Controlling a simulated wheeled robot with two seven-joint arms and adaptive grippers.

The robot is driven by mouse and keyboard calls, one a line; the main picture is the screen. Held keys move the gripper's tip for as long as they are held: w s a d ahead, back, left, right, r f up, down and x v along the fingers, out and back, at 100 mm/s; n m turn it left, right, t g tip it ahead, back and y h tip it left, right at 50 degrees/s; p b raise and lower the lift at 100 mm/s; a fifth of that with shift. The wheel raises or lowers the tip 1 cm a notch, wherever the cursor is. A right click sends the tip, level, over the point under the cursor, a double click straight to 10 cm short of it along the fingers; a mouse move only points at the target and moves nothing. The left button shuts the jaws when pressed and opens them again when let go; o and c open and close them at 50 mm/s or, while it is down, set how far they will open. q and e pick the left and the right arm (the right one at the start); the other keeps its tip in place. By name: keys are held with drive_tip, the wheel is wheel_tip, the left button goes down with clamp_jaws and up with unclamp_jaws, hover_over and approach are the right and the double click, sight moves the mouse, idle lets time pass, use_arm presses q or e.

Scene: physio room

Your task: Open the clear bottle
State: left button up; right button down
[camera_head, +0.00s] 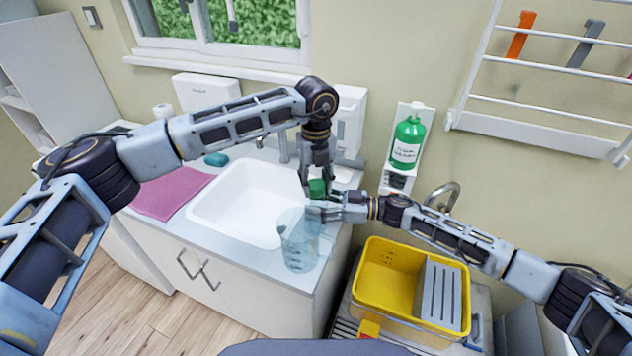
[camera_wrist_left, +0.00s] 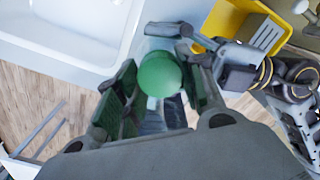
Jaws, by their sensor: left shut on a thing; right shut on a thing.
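The clear bottle (camera_head: 300,248) is pale blue and see-through and stands above the counter beside the sink in the head view, its top leaning right. Its green cap (camera_head: 317,188) is at the top; it also shows as a round green shape in the left wrist view (camera_wrist_left: 160,74). My left gripper (camera_head: 317,178) comes down from above and is shut on the cap. My right gripper (camera_head: 322,208) reaches in from the right and is shut on the bottle near its neck, just below the cap. The fingers hide the joint between cap and bottle, so I cannot tell whether they still touch.
A white sink (camera_head: 235,205) lies left of the bottle, with a pink towel (camera_head: 172,193) beyond it. A yellow bucket (camera_head: 385,283) stands lower right. A green pump bottle (camera_head: 408,142) hangs on the wall. Bare counter is narrow around the bottle.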

sight(316, 184)
use_arm(q)
drive_tip(key=n, duration=0.4)
drive_tip(key=shift+n, duration=0.4)
drive_tip(key=n, duration=0.5)
drive_tip(key=shift+w, duration=0.1)
drive_tip(key=shift+r, duration=1.15)
idle(0.9)
drive_tip(key=shift+r, duration=2)
use_arm(e)
drive_tip(key=shift+c, duration=2)
unclamp_jaws()
